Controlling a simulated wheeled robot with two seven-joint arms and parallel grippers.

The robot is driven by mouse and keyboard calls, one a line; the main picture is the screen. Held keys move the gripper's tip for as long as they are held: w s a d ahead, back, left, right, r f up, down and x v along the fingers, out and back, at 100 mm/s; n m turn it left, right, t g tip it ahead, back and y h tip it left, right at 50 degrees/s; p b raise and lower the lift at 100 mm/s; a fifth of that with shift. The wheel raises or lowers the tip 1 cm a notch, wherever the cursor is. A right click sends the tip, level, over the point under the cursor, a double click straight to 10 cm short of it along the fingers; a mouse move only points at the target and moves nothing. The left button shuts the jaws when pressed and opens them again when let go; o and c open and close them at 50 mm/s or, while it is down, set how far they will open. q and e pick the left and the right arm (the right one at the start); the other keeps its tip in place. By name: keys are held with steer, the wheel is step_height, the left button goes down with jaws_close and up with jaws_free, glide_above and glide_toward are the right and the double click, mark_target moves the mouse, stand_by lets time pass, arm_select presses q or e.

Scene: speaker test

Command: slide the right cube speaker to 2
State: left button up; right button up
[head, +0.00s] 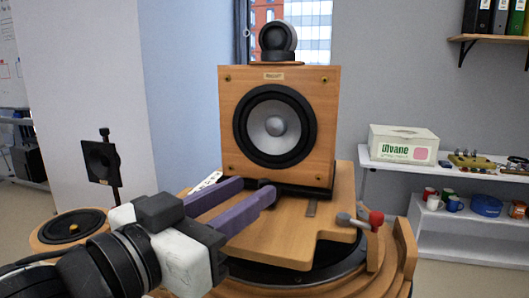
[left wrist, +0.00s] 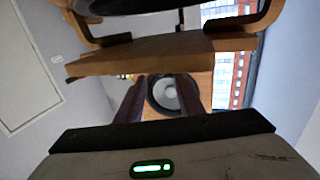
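The cube speaker (head: 235,150), a wooden box with a dark-rimmed grey cone and a small label near its top that seems to read RIGHT, stands upright on a wooden board (head: 275,245). Its cone also shows between my fingers in the left wrist view (left wrist: 172,94). My left gripper (head: 258,190) has two purple fingers spread apart, reaching to the speaker's lower front; I cannot tell whether they touch it. A small dark piece shows near the tips. A white strip with marks (head: 206,181) lies left of the speaker; its numbers are too small to read. My right gripper is out of view.
A black ball-shaped unit (head: 277,40) sits on top of the speaker. Grey and red knobs (head: 375,220) are at the board's right front. A small black speaker on a stand (head: 101,160) is at left. White shelves (head: 455,175) stand at right.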

mark_target(261, 185)
arm_select(q)
steer(key=shift+x, duration=2.7)
jaws_close()
